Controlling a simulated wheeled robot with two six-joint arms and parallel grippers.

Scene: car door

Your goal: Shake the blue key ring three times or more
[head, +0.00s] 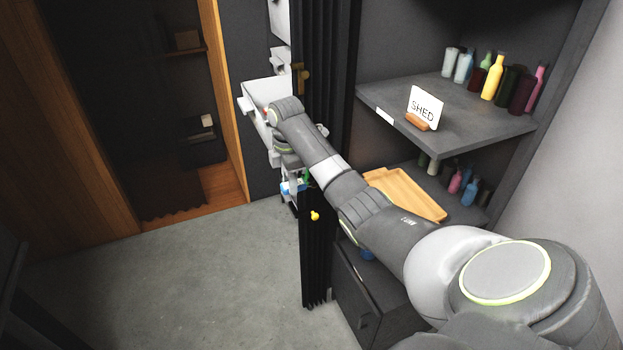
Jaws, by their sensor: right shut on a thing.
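My right arm reaches from the lower right to the white rack on the wall. My right gripper (291,178) points down below the rack, small and partly hidden behind my forearm. It is shut on a small blue thing (290,187), which looks like the blue key ring. Its exact shape and the grip on it are too small to make out. A bit of green (306,177) shows just right of the gripper, and a small yellow thing (315,216) shows lower right against the black folding door. My left gripper is not in view.
The black folding door (316,270) stands close beside the gripper. A wood-framed dark opening is at the left. The grey floor (190,275) is clear.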

